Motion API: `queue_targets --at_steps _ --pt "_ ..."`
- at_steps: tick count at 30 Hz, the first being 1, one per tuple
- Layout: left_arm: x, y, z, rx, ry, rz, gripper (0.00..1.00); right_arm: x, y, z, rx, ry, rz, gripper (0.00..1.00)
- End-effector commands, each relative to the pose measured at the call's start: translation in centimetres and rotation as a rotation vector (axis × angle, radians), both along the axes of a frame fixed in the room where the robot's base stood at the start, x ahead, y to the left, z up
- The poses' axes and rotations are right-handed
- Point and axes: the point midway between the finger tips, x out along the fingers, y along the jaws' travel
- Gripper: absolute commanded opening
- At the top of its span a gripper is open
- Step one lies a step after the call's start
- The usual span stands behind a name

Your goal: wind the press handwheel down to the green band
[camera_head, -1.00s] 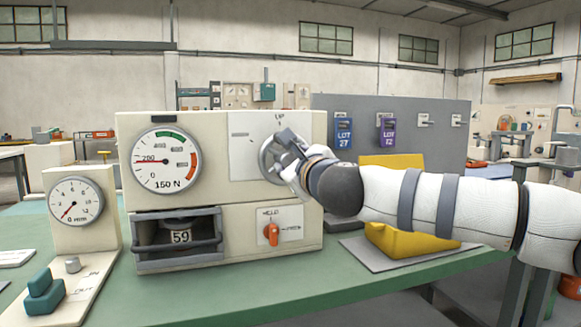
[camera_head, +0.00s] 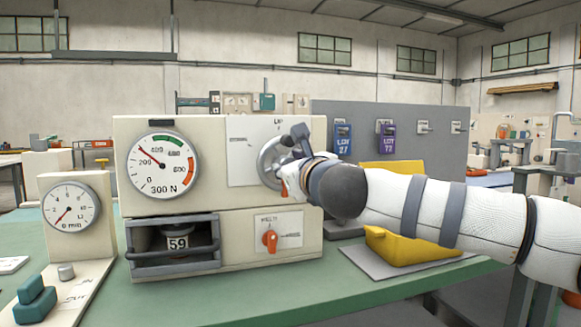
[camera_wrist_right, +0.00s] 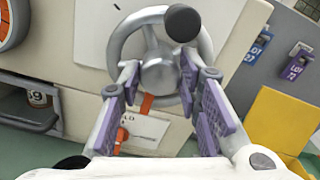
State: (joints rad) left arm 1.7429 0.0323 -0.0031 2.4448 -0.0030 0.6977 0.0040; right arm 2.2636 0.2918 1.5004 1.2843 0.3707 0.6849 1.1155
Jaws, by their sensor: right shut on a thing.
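The grey press handwheel (camera_head: 264,165) sits on the upper right of the cream press front. It also shows in the right wrist view (camera_wrist_right: 160,74), with a black knob at its upper right. My right gripper (camera_head: 287,158) is at the wheel, shut on it; its purple-padded fingers (camera_wrist_right: 165,105) stand either side of the lower wheel. The round gauge (camera_head: 163,165) reads 300 N on its lower label. Its red needle points up and left, short of the green band (camera_head: 166,137) at the top. My left gripper is out of view.
Below the wheel is an orange selector (camera_head: 270,240). A barred opening (camera_head: 175,245) with a 59 label is left of it. A smaller gauge (camera_head: 70,209) and teal block (camera_head: 33,300) stand at left. A yellow holder (camera_head: 400,246) lies under my right arm.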

Motion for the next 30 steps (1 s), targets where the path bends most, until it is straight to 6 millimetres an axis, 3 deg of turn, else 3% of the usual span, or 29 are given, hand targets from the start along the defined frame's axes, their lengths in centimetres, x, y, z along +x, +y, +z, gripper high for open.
queue_targets --at_steps 4,5,7,8,19,30 --pt "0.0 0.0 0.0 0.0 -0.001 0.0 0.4 0.0 0.0 0.2 0.0 -0.004 0.001 0.04" --pt "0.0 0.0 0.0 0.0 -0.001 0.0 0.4 0.0 0.0 0.2 0.0 -0.004 0.001 0.34" --pt "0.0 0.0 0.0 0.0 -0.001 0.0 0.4 0.0 0.0 0.2 0.0 -0.004 0.001 0.5" --pt "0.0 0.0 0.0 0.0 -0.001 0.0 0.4 0.0 0.0 0.2 0.0 -0.003 0.001 0.52" --pt "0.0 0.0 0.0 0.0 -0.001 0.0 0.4 -0.7 -0.3 0.1 -0.002 -0.002 -0.001 0.52" --pt "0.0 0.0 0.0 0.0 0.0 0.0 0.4 -8.9 -2.9 0.2 -0.001 -0.004 0.001 0.52"
